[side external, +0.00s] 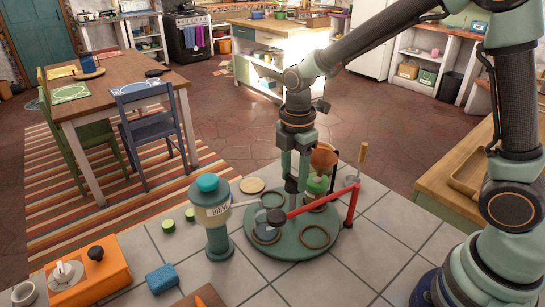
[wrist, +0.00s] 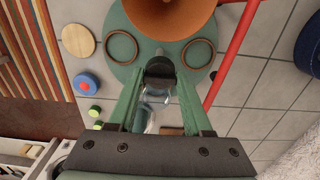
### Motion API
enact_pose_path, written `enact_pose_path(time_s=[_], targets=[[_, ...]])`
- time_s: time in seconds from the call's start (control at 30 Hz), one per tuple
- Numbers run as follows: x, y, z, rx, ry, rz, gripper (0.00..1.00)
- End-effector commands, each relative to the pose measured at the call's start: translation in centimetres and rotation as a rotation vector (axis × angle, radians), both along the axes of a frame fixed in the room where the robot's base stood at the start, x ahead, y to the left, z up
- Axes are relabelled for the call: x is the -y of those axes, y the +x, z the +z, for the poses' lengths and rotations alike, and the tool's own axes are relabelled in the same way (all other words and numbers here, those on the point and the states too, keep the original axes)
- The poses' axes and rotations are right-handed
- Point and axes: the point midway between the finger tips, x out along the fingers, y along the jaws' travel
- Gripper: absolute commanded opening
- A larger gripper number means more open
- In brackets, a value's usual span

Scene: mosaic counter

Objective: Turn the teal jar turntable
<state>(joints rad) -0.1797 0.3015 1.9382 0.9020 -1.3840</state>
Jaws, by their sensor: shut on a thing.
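The teal turntable (side external: 328,238) is a round disc on the tiled counter, with dark rings on top; it also shows in the wrist view (wrist: 114,72). My gripper (side external: 292,183) is upright above the disc. In the wrist view my gripper (wrist: 160,76) is shut on a small dark piece, whose full shape the fingers hide. Clear glass (wrist: 155,100) shows between the fingers. A brown-orange funnel (side external: 323,158) stands above a green jar (side external: 316,185) behind my gripper.
A teal dispenser (side external: 217,225) with a BRINE label stands just left of the disc. A cork-coloured round (side external: 252,185), cucumber slices (side external: 168,226), a blue sponge (side external: 161,279) and an orange box (side external: 100,280) lie further left. Tiles at the front right are clear.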

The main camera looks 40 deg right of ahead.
Motion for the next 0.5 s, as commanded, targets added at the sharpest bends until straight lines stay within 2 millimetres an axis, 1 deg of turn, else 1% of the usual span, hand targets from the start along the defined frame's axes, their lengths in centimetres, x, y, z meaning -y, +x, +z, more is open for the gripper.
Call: enact_pose_path(time_s=[0.03,0.47,0.5], targets=[[0.01,0.05,0.23,0.002,0.0,0.003,0.0],[0.0,0.05,0.23,0.002,0.0,0.007,0.0],[0.0,0.05,0.23,0.002,0.0,0.007,0.58]])
